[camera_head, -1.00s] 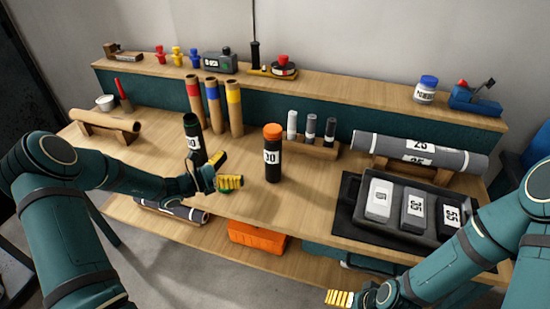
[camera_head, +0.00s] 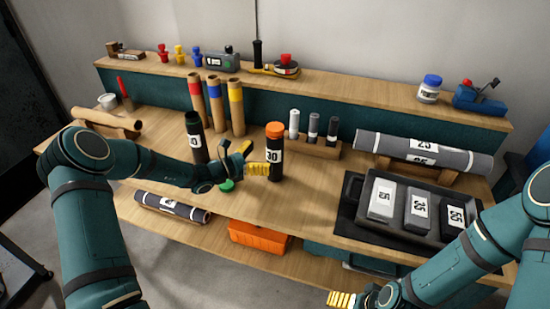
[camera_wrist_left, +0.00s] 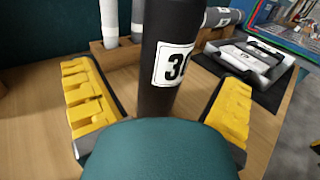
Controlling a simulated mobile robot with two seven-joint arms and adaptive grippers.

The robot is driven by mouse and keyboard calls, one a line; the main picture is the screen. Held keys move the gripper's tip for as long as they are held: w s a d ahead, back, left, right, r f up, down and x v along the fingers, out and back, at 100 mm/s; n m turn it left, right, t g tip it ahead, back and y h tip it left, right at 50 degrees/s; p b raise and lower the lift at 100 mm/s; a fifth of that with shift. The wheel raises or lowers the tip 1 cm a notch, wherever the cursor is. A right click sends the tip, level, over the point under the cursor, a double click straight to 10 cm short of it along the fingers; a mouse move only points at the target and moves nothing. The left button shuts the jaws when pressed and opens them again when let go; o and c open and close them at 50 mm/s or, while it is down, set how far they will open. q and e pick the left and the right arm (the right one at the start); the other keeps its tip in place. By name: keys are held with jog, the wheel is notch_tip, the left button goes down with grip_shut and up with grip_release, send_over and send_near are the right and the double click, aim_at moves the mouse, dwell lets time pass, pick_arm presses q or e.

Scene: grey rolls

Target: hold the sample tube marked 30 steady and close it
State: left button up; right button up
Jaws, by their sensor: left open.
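The black sample tube marked 30 (camera_head: 274,156) stands upright on the bench with an orange cap (camera_head: 274,130) at its top; whether the cap is tight I cannot tell. My left gripper (camera_head: 250,160) is open beside it. In the left wrist view the tube (camera_wrist_left: 168,62) stands between the spread yellow fingers of the left gripper (camera_wrist_left: 160,105), with gaps on both sides; its top is out of that view. My right gripper (camera_head: 342,299) is low at the front, off the bench, its opening unclear.
Another dark tube (camera_head: 196,140) stands left, its label hard to read. A green cap (camera_head: 226,185) lies on the bench by my left gripper. Behind are cardboard tubes (camera_head: 215,105) and a wooden rack (camera_head: 315,146) of small tubes. A black tray (camera_head: 385,232) with marked blocks is right.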

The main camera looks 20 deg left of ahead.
aim_at(269, 152)
pick_arm(q)
jog(key=shift+d, duration=0.1)
jog(key=x, duration=0.2)
jog(key=b+x, duration=0.1)
jog(key=x, duration=0.1)
jog(key=shift+s+d+r, duration=0.1)
jog(key=shift+d+r, duration=0.2)
jog(key=shift+r, duration=0.05)
jog(key=shift+w+d, duration=0.25)
jog(key=shift+w, duration=0.15)
jog(key=shift+r, duration=0.1)
jog(key=c, duration=1.3)
